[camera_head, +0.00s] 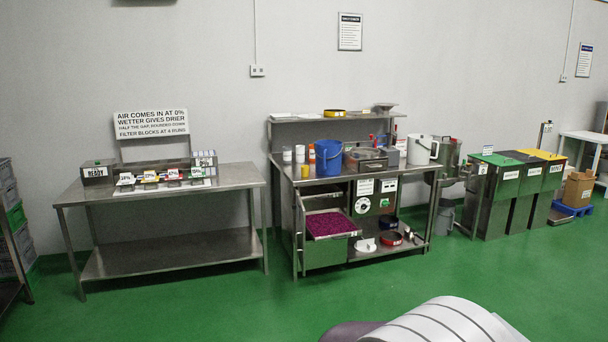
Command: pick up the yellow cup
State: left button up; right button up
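A small yellow cup (304,172) stands upright at the front left of the middle steel workbench (345,176), beside the blue bucket. White cups (287,155) and an orange container (311,154) stand behind it. Neither of my grippers is in view. A white, rounded part at the bottom right looks like part of my own body.
A blue bucket (329,158) stands right of the cup. A drawer of purple material (331,224) juts out below the bench's front. A second steel table (230,177) stands left; bins (499,200) stand right. Green floor (190,310) lies clear in front.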

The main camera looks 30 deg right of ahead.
aim_at(305, 169)
jog(key=z, duration=1.65)
jog(key=i+j+u, duration=0.25)
jog(key=j, duration=0.3)
jog(key=i+j+u, duration=0.25)
jog(key=i+j, duration=0.2)
jog(key=i+j+u, duration=0.2)
jog(key=i, duration=0.3)
jog(key=i+j+u, duration=0.15)
jog(key=i, duration=0.35)
jog(key=i+j+u, duration=0.2)
jog(key=i, duration=0.3)
jog(key=i+l+z, duration=0.15)
jog(key=i+z, duration=0.25)
jog(key=i+l+z, duration=0.1)
jog(key=i+z, duration=0.65)
jog(key=i+j+z, duration=0.2)
jog(key=z, duration=0.2)
jog(key=i+l+z, duration=0.15)
jog(key=i+z, duration=0.2)
jog(key=i, duration=0.4)
jog(key=i+j+z, duration=0.1)
jog(key=i+z, duration=0.2)
jog(key=i, duration=0.4)
jog(key=i+j+u, duration=0.1)
jog(key=i+u, duration=0.85)
jog(key=i+l+u, duration=0.2)
jog(key=i+u, duration=0.25)
jog(key=k, duration=0.1)
